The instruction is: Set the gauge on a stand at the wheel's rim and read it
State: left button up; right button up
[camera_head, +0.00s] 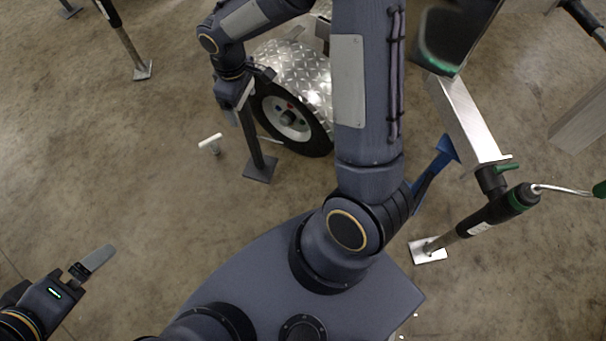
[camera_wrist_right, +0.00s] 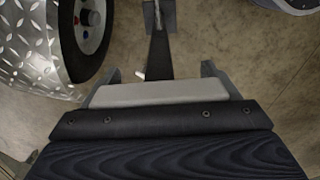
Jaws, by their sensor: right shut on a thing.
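The wheel (camera_head: 288,119) has a black tyre and a pale rim with coloured nuts, under a diamond-plate fender. It also shows at the upper left of the right wrist view (camera_wrist_right: 92,22). A dark stand (camera_head: 259,166) with a square base is on the floor beside the tyre. A thin pale rod (camera_head: 270,140) reaches between its post and the wheel; I cannot tell if it touches. My right gripper (camera_head: 240,100) is shut on the upper post, which shows between the fingers in the wrist view (camera_wrist_right: 159,55). No gauge dial is readable. My left gripper (camera_head: 95,260) is at lower left, away from everything; its opening is unclear.
A small white T-shaped piece (camera_head: 210,142) is on the floor left of the stand. An aluminium trailer beam (camera_head: 468,120), a jack leg with a foot plate (camera_head: 428,251) and a blue part (camera_head: 435,165) are at the right.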

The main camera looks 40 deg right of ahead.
jog(key=s+a+f+n, duration=0.2)
jog(key=s+f+n, duration=0.3)
jog(key=f+n, duration=0.7)
jog(key=s+d+f+n+b, duration=0.2)
jog(key=s+d+f+b, duration=0.1)
jog(key=d+f+b, duration=0.4)
jog(key=shift+s+d+f+n, duration=0.25)
jog(key=shift+d+f, duration=1.2)
jog(key=shift+d, duration=1.4)
jog(key=shift+f, duration=0.2)
